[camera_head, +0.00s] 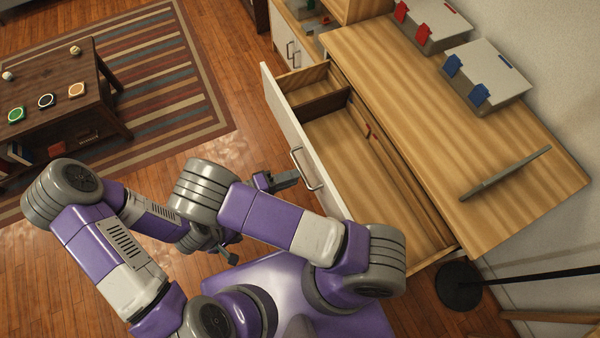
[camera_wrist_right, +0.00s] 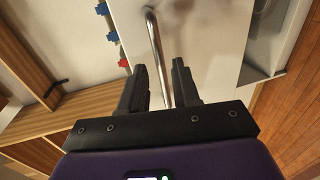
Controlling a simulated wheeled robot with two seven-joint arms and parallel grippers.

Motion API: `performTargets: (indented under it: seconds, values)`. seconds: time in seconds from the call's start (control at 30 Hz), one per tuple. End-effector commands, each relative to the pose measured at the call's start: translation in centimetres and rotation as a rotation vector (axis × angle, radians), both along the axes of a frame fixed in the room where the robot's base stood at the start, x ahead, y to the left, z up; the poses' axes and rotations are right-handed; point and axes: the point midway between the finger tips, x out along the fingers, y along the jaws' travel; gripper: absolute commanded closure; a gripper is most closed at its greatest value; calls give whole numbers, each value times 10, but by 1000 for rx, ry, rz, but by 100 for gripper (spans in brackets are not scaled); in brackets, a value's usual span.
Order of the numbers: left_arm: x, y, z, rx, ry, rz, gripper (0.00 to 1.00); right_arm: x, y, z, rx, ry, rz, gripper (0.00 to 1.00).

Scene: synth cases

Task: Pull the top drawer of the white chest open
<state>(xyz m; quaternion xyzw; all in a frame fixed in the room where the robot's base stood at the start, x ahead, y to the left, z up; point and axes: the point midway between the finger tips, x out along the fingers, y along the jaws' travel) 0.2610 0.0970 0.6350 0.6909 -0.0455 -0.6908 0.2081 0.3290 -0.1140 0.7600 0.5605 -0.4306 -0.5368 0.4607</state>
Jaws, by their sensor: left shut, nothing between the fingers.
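The white chest (camera_head: 450,130) has a wooden top. Its top drawer (camera_head: 340,145) stands pulled well out, showing a wooden inside with a divided section at the far end. The drawer's white front (camera_head: 283,118) carries a metal bar handle (camera_head: 308,170), which also shows in the right wrist view (camera_wrist_right: 154,45). My right gripper (camera_head: 285,181) is at the handle, outside the front. In the right wrist view its fingers (camera_wrist_right: 160,88) are apart, with the bar running between them; contact is unclear. My left gripper (camera_head: 228,256) is shut and empty, low above the floor, away from the chest.
Two light boxes with red clips (camera_head: 430,25) and blue clips (camera_head: 485,75) and a grey flat object (camera_head: 505,174) stand on the chest top. A dark round stand base (camera_head: 460,287) is at the right. A low dark table (camera_head: 65,85) stands on a striped rug (camera_head: 165,60).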

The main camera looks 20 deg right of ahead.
Motion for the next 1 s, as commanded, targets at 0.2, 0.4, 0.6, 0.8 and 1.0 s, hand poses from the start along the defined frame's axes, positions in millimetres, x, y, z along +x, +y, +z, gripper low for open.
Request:
performTargets:
  seconds: [0.2, 0.4, 0.6, 0.8, 1.0]
  values:
    - [0, 0, 4, 0, 0, 0, 100, -2, 27, 6, 0, 0, 0, 69]
    - [0, 0, 4, 0, 0, 0, 100, -2, 33, 7, -1, 1, -2, 69]
    - [0, 0, 4, 0, 0, 0, 100, -3, 31, 6, 3, 5, -4, 66]
    - [0, 0, 22, 0, 0, 0, 100, -22, 11, -8, 156, 166, -94, 66]
    - [0, 0, 60, 0, 0, 0, 100, -77, -4, -33, 595, 445, -270, 66]
